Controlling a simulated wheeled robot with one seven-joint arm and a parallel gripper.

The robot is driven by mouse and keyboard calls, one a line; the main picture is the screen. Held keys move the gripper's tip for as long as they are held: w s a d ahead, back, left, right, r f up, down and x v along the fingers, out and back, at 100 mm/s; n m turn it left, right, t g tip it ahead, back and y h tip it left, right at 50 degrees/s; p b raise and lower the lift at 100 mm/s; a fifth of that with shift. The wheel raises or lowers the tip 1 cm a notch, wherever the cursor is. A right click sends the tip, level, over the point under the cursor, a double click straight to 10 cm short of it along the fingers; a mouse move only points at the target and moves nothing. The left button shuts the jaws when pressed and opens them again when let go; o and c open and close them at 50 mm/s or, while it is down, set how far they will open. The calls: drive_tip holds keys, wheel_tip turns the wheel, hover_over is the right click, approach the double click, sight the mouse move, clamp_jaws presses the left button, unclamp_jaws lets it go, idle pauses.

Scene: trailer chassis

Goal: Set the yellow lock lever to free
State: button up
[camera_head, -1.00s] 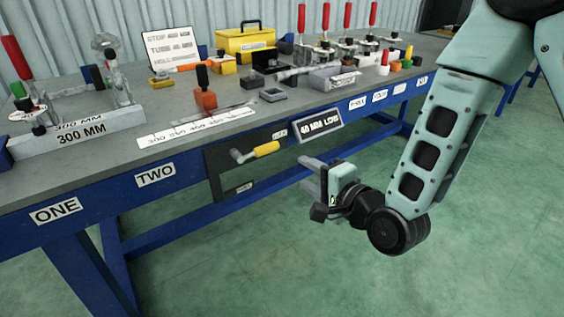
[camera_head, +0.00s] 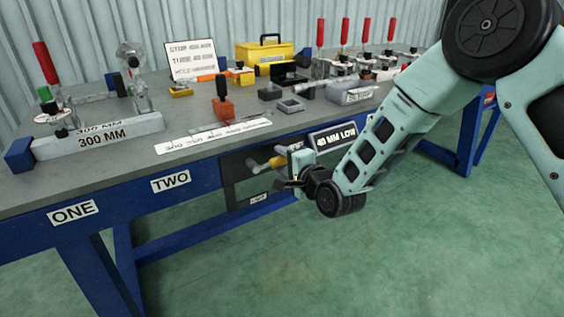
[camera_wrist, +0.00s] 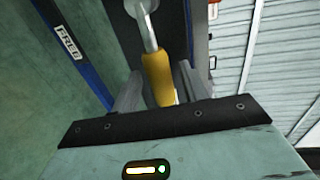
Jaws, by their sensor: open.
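The yellow lock lever (camera_head: 277,162) is on a dark panel on the front of the blue bench, with its grey metal arm running left to the pivot. In the wrist view, its yellow handle (camera_wrist: 157,77) lies between the two grey fingers of my gripper (camera_wrist: 158,88). The fingers are open, one on each side of the handle; I cannot tell whether either touches it. In the head view, my gripper (camera_head: 286,164) is at the right end of the lever and partly hides the handle. A FREE label (camera_wrist: 70,42) shows at the left in the wrist view.
The bench top (camera_head: 100,185) lies above the panel and holds clamps, a yellow toolbox (camera_head: 264,52) and a long white scale strip (camera_head: 213,137). A 40 MM LOW sign (camera_head: 335,137) is close to my gripper's right. Open green floor lies in front.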

drive_tip(key=shift+w+a, duration=0.25)
drive_tip(key=shift+w, duration=0.15)
clamp_jaws()
